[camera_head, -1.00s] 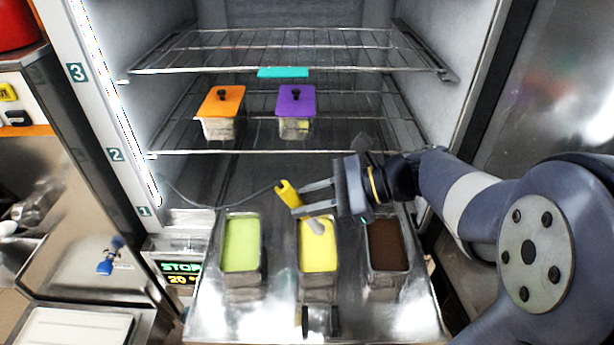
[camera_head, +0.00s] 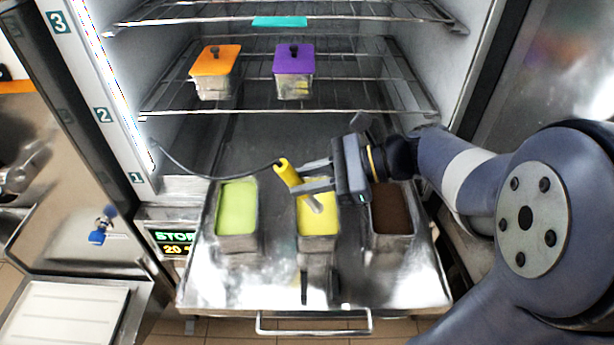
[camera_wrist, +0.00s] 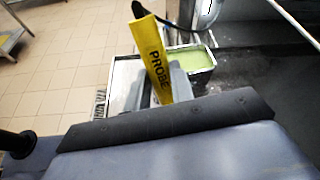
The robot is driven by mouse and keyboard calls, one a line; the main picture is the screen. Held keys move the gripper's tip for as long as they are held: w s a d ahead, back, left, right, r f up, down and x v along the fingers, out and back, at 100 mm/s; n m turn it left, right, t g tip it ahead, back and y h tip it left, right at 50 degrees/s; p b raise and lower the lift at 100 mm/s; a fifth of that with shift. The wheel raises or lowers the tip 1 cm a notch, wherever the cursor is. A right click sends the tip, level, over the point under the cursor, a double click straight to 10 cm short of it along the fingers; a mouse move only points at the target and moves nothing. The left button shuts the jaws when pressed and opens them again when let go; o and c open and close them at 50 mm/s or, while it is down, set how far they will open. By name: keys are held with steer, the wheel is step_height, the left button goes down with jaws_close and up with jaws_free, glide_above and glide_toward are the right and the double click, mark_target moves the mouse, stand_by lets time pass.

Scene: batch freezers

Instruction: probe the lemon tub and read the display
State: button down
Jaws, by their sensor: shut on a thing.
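My gripper (camera_head: 312,177) is shut on the yellow probe (camera_head: 287,172), whose cable runs left to the freezer wall. The probe is tilted over the tub of yellow contents (camera_head: 318,222), its grey tip at or in the yellow surface; I cannot tell how deep. The wrist view shows the probe (camera_wrist: 155,62) with the word PROBE on it and hides the yellow tub. The display (camera_head: 176,243) at the lower left of the freezer shows green "STOP", partly cut off by the drawer, and an orange "20" below.
The pulled-out drawer (camera_head: 235,285) also holds a green tub (camera_head: 237,212) at left and a brown tub (camera_head: 391,212) at right. Orange-lidded (camera_head: 215,70) and purple-lidded (camera_head: 294,72) tubs stand on a shelf above. A white board (camera_head: 65,315) lies at lower left.

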mark_target(307, 200)
steer(key=shift+f+b, duration=1.75)
steer(key=shift+f, duration=1.35)
steer(key=shift+r, duration=0.15)
step_height(307, 200, up, 10)
steer(key=p, duration=1)
steer(key=shift+s, duration=0.1)
